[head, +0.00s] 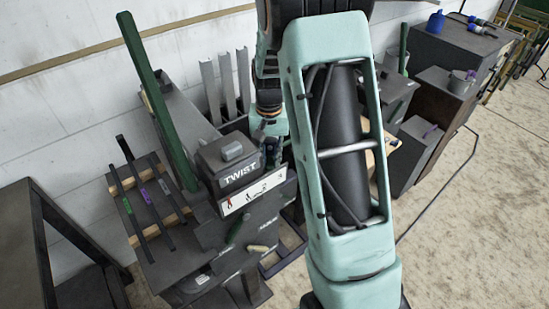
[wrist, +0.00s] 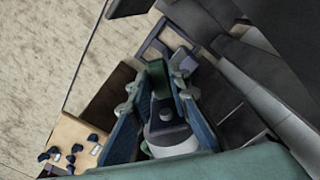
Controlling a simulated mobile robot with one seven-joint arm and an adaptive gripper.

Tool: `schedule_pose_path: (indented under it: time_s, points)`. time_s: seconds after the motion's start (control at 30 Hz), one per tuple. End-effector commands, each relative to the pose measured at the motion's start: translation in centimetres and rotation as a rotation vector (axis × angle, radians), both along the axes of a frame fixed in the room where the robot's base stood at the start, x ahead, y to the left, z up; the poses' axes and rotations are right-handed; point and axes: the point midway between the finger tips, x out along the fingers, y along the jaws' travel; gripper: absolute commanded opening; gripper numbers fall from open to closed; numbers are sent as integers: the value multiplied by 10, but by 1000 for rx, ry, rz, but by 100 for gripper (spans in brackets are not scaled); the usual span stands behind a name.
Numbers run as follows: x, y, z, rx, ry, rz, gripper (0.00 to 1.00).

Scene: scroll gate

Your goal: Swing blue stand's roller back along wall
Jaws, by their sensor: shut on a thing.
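My gripper (head: 272,150) hangs just right of the grey box marked TWIST in the head view, partly behind my own arm. In the wrist view my gripper (wrist: 160,92) has its blue fingers closed on a narrow dark green piece (wrist: 158,74). What this piece belongs to is hidden. I cannot pick out a blue stand or its roller with certainty in either view. A long green bar (head: 155,95) leans up on the left, near the white wall (head: 70,110).
The TWIST box (head: 228,158) sits on a dark machine beside a rack of dark bars (head: 146,197). Upright grey slats (head: 227,80) stand behind it. Dark cabinets (head: 455,45) line the wall at right; a blue container (head: 436,22) tops one. Pale floor (head: 480,220) is open at right.

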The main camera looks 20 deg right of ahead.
Motion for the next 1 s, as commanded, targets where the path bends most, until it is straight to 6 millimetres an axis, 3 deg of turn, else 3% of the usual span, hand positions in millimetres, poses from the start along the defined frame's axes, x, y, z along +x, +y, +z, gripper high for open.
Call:
schedule_pose_path:
  time_s: [0.3,0.33,0.5,0.8,1.0]
  points:
    - [1,0,1,0,-2,-1,0]
    - [1,0,1,0,-2,-1,18]
    - [1,0,1,-1,-2,-1,35]
    - [1,0,3,-1,-2,0,35]
    - [2,0,30,-1,-6,1,35]
